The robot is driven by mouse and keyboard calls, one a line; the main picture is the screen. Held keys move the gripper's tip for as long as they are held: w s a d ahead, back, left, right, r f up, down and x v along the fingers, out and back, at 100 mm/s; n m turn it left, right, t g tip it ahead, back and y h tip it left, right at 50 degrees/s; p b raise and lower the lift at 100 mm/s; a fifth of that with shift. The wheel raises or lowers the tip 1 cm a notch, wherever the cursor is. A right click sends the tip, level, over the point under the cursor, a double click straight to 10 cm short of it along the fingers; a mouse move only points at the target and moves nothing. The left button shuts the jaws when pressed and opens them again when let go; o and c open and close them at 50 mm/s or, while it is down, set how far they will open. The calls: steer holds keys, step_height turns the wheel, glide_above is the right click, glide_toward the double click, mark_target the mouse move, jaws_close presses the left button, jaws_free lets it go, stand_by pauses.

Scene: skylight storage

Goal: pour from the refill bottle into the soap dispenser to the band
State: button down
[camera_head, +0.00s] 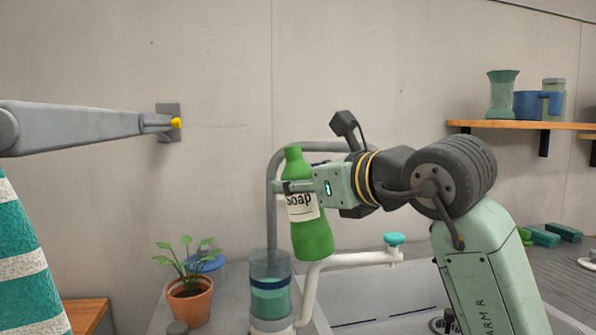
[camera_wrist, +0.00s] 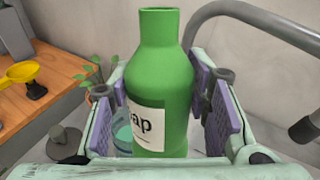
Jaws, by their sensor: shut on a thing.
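The green refill bottle (camera_head: 313,238) carries a white label reading "Soap". My gripper (camera_head: 290,187) is shut around its upper body, and the bottle hangs nearly upright, its neck leaning slightly left. In the wrist view the bottle (camera_wrist: 162,75) stands between the two purple finger pads. The soap dispenser (camera_head: 270,268) is a clear cylinder at lower centre, just left of and below the bottle, with teal in its lower part. Part of the dispenser (camera_wrist: 122,132) shows behind the left finger in the wrist view.
A grey tap pipe (camera_head: 272,200) arches behind the bottle. A white pipe with a teal knob (camera_head: 394,239) runs beside the dispenser. A potted plant (camera_head: 189,298) and a blue container (camera_head: 208,265) stand left. A wall shelf (camera_head: 510,125) holds vessels at right.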

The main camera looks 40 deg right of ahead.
mark_target(300, 203)
steer(key=shift+r+n+g+h+p, duration=0.2)
steer(key=shift+n+g+p, duration=0.4)
steer(key=shift+g+p, duration=1.05)
steer(key=shift+r+n+g+h+p, duration=0.15)
steer(key=shift+n+g+p, duration=0.5)
steer(key=shift+p, duration=1.85)
steer(key=shift+f, duration=0.35)
step_height(300, 203, down, 4)
steer(key=b, duration=0.2)
steer(key=shift+b, duration=0.3)
steer(key=shift+r+p, duration=0.3)
steer(key=shift+p, duration=0.25)
steer(key=g+p, duration=0.1)
steer(key=p, duration=0.1)
steer(key=r+n+g+h+p, duration=0.1)
steer(key=p, duration=0.1)
steer(key=shift+s+d+r, duration=0.1)
steer(key=shift+s, duration=0.05)
steer(key=shift+f+g, duration=0.25)
steer(key=shift+g, duration=0.05)
